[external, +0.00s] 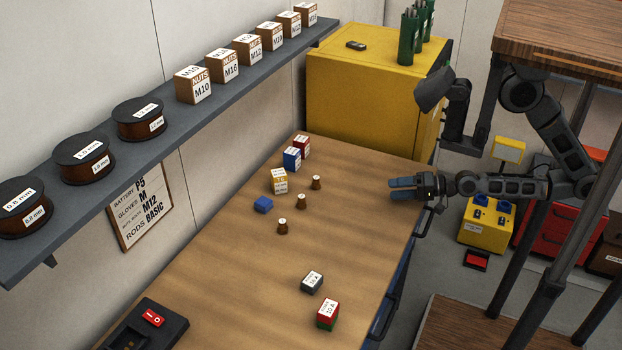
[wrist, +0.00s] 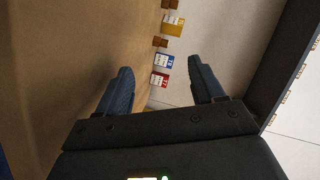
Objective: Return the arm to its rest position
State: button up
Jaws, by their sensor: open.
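My gripper (external: 403,189) is at the right edge of the wooden bench (external: 225,245) in the external view, with my arm reaching in from the right. Its two blue fingers are apart with nothing between them. In the wrist view my gripper (wrist: 165,85) also shows open and empty. Beyond the fingertips there, a blue box (wrist: 163,62) and a red box (wrist: 158,79) appear on the bench, apart from the fingers. The height of the gripper over the bench is hard to tell.
A yellow cabinet (external: 350,90) is at the back. A wall shelf (external: 150,150) runs along the left.

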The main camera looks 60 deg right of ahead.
jog(key=s+d+n+h, duration=0.1)
jog(key=s, duration=0.1)
jog(key=s+d+n+h, duration=0.1)
jog(key=s+d+n, duration=0.1)
jog(key=s, duration=0.1)
jog(key=s+d+n+h+b, duration=0.1)
jog(key=s+d, duration=0.1)
jog(key=shift+s+n, duration=0.15)
jog(key=shift+n, duration=0.25)
jog(key=s+n, duration=0.1)
jog(key=s+d+r+n+h, duration=0.1)
jog(key=s+n, duration=0.1)
jog(key=s+n+h+b, duration=0.1)
jog(key=s, duration=0.1)
jog(key=shift+s+d+r+n, duration=0.2)
jog(key=shift+r+n, duration=0.1)
